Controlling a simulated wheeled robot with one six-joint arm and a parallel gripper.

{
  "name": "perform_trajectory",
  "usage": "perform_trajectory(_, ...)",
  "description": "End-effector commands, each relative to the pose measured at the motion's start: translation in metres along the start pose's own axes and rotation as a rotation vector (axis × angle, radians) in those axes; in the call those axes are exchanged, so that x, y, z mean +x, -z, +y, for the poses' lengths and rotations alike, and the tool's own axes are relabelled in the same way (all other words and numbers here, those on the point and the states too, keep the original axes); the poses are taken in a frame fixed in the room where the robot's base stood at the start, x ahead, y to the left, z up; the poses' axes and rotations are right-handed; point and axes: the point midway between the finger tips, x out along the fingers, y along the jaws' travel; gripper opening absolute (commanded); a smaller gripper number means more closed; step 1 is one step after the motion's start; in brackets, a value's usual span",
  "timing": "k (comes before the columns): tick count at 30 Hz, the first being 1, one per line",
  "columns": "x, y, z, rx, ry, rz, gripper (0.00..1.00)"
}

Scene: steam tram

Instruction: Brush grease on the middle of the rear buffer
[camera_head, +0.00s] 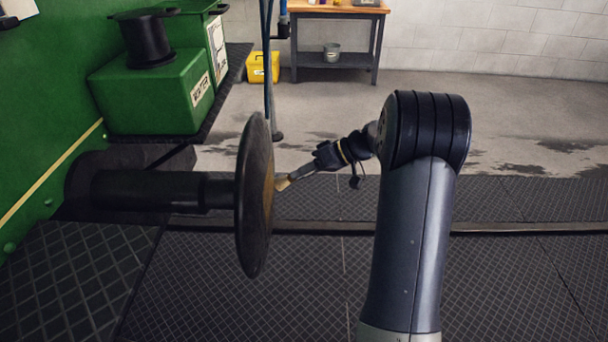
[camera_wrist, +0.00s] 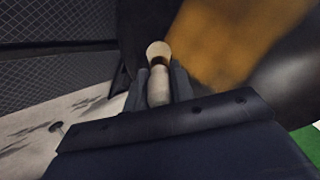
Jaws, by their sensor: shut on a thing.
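The rear buffer (camera_head: 252,215) is a dark round disc on a thick shaft at the left of the head view, its face turned right and seen nearly edge-on. An amber-brown patch like grease (camera_wrist: 232,40) covers part of the dark buffer face in the wrist view. My gripper (camera_head: 322,158) is right of the disc, shut on the brush (camera_head: 296,177). The brush slants down-left, its tip at the middle of the face and seemingly touching it.
The green tram body (camera_head: 45,110) fills the left, with a green box (camera_head: 150,95) beyond the buffer. A yellow container (camera_head: 258,67) and a workbench (camera_head: 336,45) stand at the back. A rail (camera_head: 510,227) crosses the dark floor. The floor right of my arm is clear.

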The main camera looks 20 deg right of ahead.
Motion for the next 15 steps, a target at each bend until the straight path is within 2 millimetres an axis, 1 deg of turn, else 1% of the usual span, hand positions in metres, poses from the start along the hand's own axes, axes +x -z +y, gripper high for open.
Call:
perform_trajectory(3,-0.005,0.006,-0.007,-0.001,0.000,0.000,0.00)
perform_trajectory(6,-0.006,0.007,-0.009,-0.001,0.000,0.000,0.00)
perform_trajectory(9,-0.005,0.002,-0.011,0.000,0.000,0.000,0.00)
perform_trajectory(15,-0.004,-0.012,-0.024,-0.001,0.000,0.000,0.00)
